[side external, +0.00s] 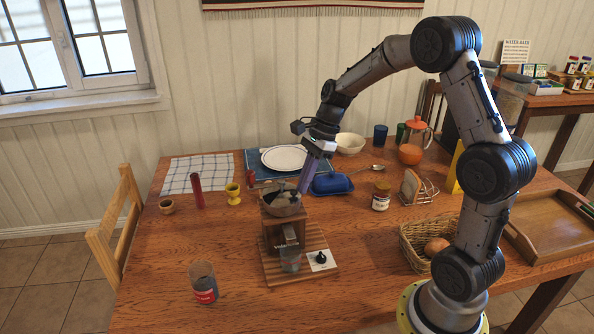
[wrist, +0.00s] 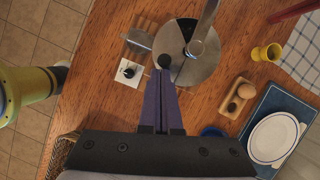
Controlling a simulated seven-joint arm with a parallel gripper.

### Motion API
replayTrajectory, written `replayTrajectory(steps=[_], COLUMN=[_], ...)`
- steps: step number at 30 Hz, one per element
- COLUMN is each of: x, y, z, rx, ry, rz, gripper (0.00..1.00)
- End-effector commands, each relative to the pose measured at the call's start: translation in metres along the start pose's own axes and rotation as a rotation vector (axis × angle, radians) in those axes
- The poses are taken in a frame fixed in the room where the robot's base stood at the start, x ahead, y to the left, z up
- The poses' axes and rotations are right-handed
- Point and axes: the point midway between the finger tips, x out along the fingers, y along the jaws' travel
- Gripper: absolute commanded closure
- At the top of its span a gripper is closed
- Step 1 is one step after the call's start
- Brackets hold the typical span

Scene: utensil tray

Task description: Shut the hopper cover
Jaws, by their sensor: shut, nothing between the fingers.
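The grinder (side external: 283,236) stands on a slatted wooden board, with a round metal hopper (side external: 284,208) on top. In the wrist view the hopper top (wrist: 205,66) is a grey disc with a dark wedge-shaped gap (wrist: 187,27) at its far side; the cover appears partly open. A black knob (wrist: 163,61) sits at the disc's near-left edge. My gripper (side external: 302,188) is shut and empty, pointing down at the hopper. Its purple fingertips (wrist: 163,76) are close to the knob; I cannot tell whether they touch.
A glass (side external: 291,260) and a white card with a black dial (side external: 321,260) are at the grinder's front. A blue butter dish (side external: 332,184) is behind right, a yellow egg cup (side external: 233,194) behind left. A jar (side external: 381,197) stands right.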

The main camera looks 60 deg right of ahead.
Motion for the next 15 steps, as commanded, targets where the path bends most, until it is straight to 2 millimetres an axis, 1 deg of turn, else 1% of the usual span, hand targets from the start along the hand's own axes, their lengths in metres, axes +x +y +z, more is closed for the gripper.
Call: replayTrajectory(steps=[3, 12, 15], x=[0.001, 0.006, 0.008], y=[0.006, 0.014, 0.016], z=[0.005, 0.016, 0.019], rx=[0.102, 0.347, 0.357], ry=[0.000, 0.000, 0.000], rz=[-0.042, -0.140, -0.143], gripper=[1.00, 1.00, 1.00])
